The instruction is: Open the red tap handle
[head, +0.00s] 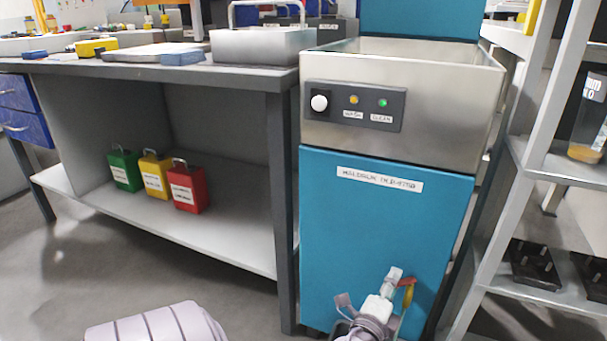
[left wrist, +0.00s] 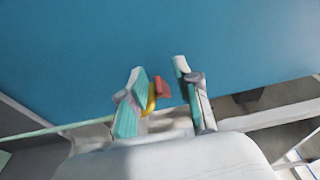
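The red tap handle (head: 407,282) is low on the front of the blue cabinet (head: 385,225), with a yellow part (head: 407,297) just below it. My left gripper (head: 370,288) is beside the handle, to its left, and hides part of the tap. In the left wrist view my left gripper (left wrist: 157,66) is open, its fingers clearly apart. The red handle (left wrist: 161,87) and yellow part (left wrist: 151,97) show in the gap, close to the left finger, which partly covers them. I cannot tell whether the finger touches them. My right gripper is not in view.
A workbench (head: 282,150) stands left of the cabinet, with green (head: 125,171), yellow (head: 155,176) and red (head: 187,190) canisters on its lower shelf. A metal rack (head: 540,120) stands close on the right. The floor at the lower left shows some free room.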

